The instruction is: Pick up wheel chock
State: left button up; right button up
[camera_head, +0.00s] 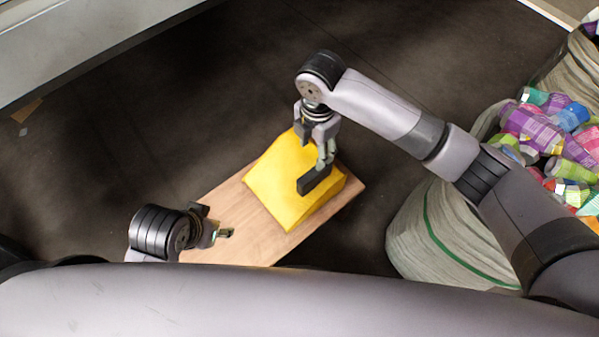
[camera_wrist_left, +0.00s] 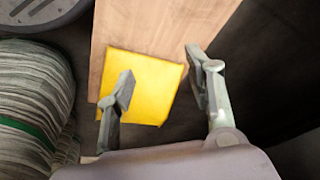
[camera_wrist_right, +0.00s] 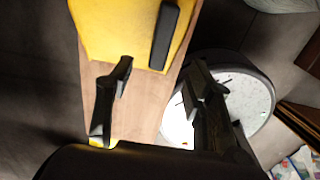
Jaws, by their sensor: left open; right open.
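The wheel chock (camera_head: 280,185) is a yellow wedge-like block with a dark handle bar (camera_head: 314,181). It lies on a wooden board (camera_head: 215,205). My right gripper (camera_head: 325,155) is open and hangs over the chock, close to the handle; I cannot tell whether it touches. In the right wrist view the chock (camera_wrist_right: 115,30) and handle (camera_wrist_right: 165,38) appear at the top, beyond the open fingers. My left gripper (camera_head: 222,233) is open and empty above the board's near left part. The left wrist view shows the chock (camera_wrist_left: 155,80) beyond its spread fingers.
A grey metal structure (camera_head: 70,40) runs along the upper left. The dark floor (camera_head: 190,110) behind the board is mostly clear.

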jog(key=b, duration=0.1)
send_over(313, 172)
notch_tip(313, 172, down, 5)
jog(key=shift+r, duration=0.15)
notch_tip(313, 172, down, 4)
jog(key=shift+w+r+b, duration=0.1)
jog(key=shift+r+b, duration=0.1)
jog(key=shift+b, duration=0.35)
jog(key=shift+f, duration=0.2)
notch_tip(313, 172, down, 5)
jog(key=shift+r+b, duration=0.1)
jog(key=shift+b, duration=1.1)
pick_arm(q)
jog(key=w+d+r+t+h, duration=0.1)
jog(key=w+d+r+t, duration=0.1)
jog(key=w, duration=0.5)
jog(key=w+d+r+t+h, duration=0.1)
jog(key=w+d+r+t, duration=0.2)
jog(key=w+r+t, duration=0.2)
jog(key=w+t, duration=0.2)
jog(key=shift+w+m+t+h, duration=0.3)
jog(key=shift+w, duration=0.1)
jog(key=shift+s+a+f+g+p, duration=0.3)
jog(key=shift+s+f+g, duration=0.5)
jog(key=shift+f, duration=0.15)
pick_arm(e)
jog(key=shift+f, duration=0.35)
jog(key=shift+c, duration=0.3)
